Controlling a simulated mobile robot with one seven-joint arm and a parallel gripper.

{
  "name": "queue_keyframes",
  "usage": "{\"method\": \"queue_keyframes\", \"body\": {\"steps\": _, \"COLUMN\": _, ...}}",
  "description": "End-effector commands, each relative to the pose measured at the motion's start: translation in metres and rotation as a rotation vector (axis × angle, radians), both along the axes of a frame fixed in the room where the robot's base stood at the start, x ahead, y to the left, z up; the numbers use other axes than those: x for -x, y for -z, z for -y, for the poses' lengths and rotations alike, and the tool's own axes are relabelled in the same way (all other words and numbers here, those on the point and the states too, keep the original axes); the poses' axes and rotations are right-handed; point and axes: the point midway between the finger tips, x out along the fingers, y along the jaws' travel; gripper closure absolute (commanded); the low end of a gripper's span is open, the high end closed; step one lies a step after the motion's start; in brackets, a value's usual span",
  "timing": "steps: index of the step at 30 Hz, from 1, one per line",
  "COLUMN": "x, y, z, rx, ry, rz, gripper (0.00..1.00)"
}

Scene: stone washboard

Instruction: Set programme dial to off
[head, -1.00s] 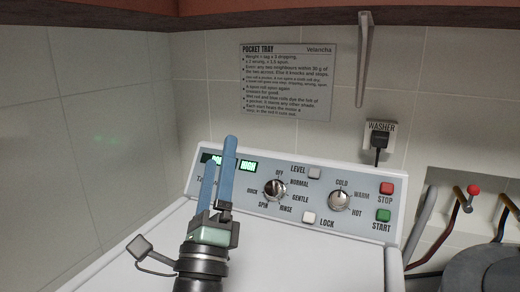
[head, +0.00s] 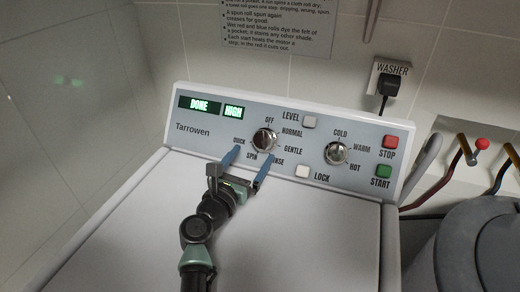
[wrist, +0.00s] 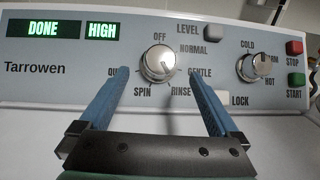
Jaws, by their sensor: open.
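The programme dial (head: 264,140) is a round silver knob on the washer's sloping panel, ringed by OFF at the top, NORMAL, GENTLE, RINSE, SPIN and QUICK. It also shows in the wrist view (wrist: 157,63). I cannot clearly tell which label its pointer faces, but it does not look turned to OFF. My gripper (head: 250,158) is open, its two blue fingers pointing at the panel just below the dial. In the wrist view the fingers (wrist: 159,76) stand apart, one on each side of the dial, with nothing between them and no visible touch.
The temperature dial (head: 337,152) is to the right, with the LEVEL button (head: 310,122), LOCK button (head: 302,171), red STOP (head: 390,142) and green START (head: 384,171) around it. The display (head: 200,105) reads DONE and HIGH. The white washer top (head: 290,230) is clear.

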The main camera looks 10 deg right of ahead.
Motion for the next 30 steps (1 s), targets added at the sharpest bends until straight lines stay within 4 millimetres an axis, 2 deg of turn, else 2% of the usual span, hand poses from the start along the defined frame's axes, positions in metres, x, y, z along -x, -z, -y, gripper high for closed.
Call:
{"method": "queue_keyframes", "body": {"steps": 3, "x": -0.018, "y": 0.005, "z": 0.015, "rx": -0.001, "ry": 0.004, "rz": 0.002, "gripper": 0.03}}
{"method": "queue_keyframes", "body": {"steps": 9, "x": -0.039, "y": 0.002, "z": 0.030, "rx": 0.001, "ry": 0.001, "rz": 0.002, "gripper": 0.03}}
{"method": "queue_keyframes", "body": {"steps": 15, "x": -0.048, "y": 0.000, "z": 0.036, "rx": 0.003, "ry": -0.002, "rz": 0.001, "gripper": 0.03}}
{"method": "queue_keyframes", "body": {"steps": 23, "x": -0.048, "y": -0.002, "z": 0.036, "rx": 0.004, "ry": -0.002, "rz": 0.000, "gripper": 0.03}}
{"method": "queue_keyframes", "body": {"steps": 25, "x": -0.048, "y": -0.001, "z": 0.036, "rx": 0.004, "ry": -0.002, "rz": 0.000, "gripper": 0.10}}
{"method": "queue_keyframes", "body": {"steps": 30, "x": -0.048, "y": -0.001, "z": 0.036, "rx": 0.004, "ry": -0.001, "rz": 0.000, "gripper": 0.40}}
